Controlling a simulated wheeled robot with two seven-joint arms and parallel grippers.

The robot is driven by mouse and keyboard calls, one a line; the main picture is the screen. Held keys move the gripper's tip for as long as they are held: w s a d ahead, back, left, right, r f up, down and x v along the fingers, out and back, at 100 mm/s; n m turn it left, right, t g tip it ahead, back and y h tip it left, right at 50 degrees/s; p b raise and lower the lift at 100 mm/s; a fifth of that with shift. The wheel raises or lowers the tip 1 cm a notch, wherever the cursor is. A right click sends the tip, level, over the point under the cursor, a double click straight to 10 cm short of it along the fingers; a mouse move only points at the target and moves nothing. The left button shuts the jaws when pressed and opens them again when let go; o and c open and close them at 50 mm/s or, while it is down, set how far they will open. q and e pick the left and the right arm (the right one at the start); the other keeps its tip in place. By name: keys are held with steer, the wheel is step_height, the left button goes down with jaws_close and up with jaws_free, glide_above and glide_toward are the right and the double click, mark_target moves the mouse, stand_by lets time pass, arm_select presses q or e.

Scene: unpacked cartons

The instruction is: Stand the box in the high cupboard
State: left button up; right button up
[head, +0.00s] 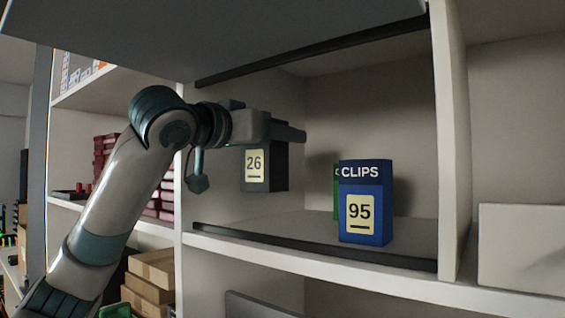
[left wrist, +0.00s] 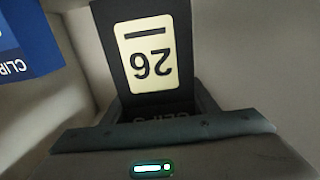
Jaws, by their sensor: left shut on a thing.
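A dark grey box (head: 265,176) with a cream label reading 26 is held upright inside the high cupboard (head: 315,243), near its left wall. My left gripper (head: 283,132) is shut on its top end. In the head view the box's lower edge appears a little above the shelf; contact with the shelf cannot be made out clearly. In the left wrist view the same box (left wrist: 150,58) shows upside down, its top end between the fingers (left wrist: 160,117). My right gripper is in neither view.
A blue CLIPS box (head: 366,203) labelled 95 stands to the right on the cupboard shelf, with a green box (head: 336,190) partly hidden behind it. Shelf floor between the grey and blue boxes is free. A dark lip (head: 310,247) runs along the front edge.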

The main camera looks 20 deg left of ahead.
arm_select(q)
steer(key=f, duration=0.1)
steer(key=w+f+p, duration=0.1)
steer(key=f, duration=0.1)
steer(key=shift+w+d, duration=0.1)
steer(key=shift+d, duration=0.1)
steer(key=shift+d, duration=0.1)
steer(key=f+p, duration=0.2)
steer(key=f, duration=0.2)
steer(key=shift+w+p, duration=0.2)
steer(key=shift+p, duration=0.15)
